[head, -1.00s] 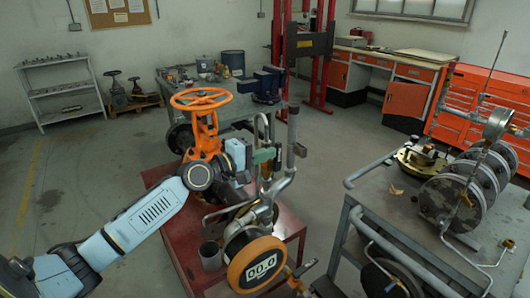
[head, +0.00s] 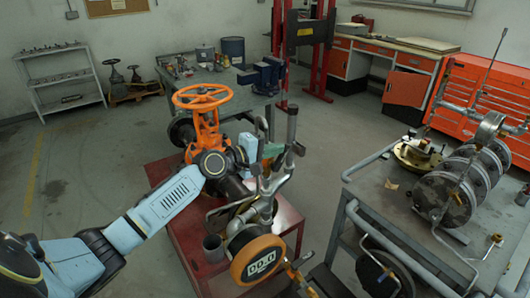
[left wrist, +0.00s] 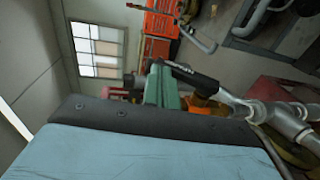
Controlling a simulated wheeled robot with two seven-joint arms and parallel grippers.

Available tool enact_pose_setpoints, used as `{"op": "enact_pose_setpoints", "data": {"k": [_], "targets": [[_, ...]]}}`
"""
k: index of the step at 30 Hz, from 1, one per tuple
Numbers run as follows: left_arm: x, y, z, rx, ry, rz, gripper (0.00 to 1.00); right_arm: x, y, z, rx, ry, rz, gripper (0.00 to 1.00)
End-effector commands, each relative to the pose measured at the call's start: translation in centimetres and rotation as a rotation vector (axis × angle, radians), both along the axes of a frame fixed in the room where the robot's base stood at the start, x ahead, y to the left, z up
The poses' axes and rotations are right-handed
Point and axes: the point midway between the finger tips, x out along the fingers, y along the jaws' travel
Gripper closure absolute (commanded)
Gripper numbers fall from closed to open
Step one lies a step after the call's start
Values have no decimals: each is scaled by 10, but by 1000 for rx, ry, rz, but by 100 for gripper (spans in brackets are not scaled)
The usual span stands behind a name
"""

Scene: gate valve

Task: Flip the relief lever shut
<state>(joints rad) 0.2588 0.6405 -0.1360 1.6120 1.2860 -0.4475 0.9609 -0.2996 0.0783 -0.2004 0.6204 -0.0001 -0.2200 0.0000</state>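The relief lever's black grip (left wrist: 192,76) shows in the left wrist view, joined to silver pipework (left wrist: 236,103). In the head view the silver pipework (head: 265,205) rises from the red stand, and the lever is hard to pick out there. My left gripper (head: 272,151) is at the upper part of this pipework. Its green fingers (left wrist: 162,88) are right at the black grip's end in the left wrist view. Whether they close around it or only touch it is hidden. My right gripper is not in view.
An orange handwheel valve (head: 204,100) stands close behind my left wrist. An orange-rimmed gauge (head: 258,259) and a grey cup (head: 213,247) are at the front of the red stand (head: 185,243). A grey cart (head: 400,205) with flanged parts stands at the right.

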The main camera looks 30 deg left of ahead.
Motion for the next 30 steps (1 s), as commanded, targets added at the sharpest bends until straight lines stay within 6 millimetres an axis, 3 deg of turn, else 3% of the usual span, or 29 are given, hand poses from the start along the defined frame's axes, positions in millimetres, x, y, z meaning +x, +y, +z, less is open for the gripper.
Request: {"op": "enact_pose_setpoints", "data": {"k": [15, 30], "targets": [[28, -11, -4, -2, -1, 0, 100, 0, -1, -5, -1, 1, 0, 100], [39, -16, -9, 0, -1, 0, 100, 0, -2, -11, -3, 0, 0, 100]]}}
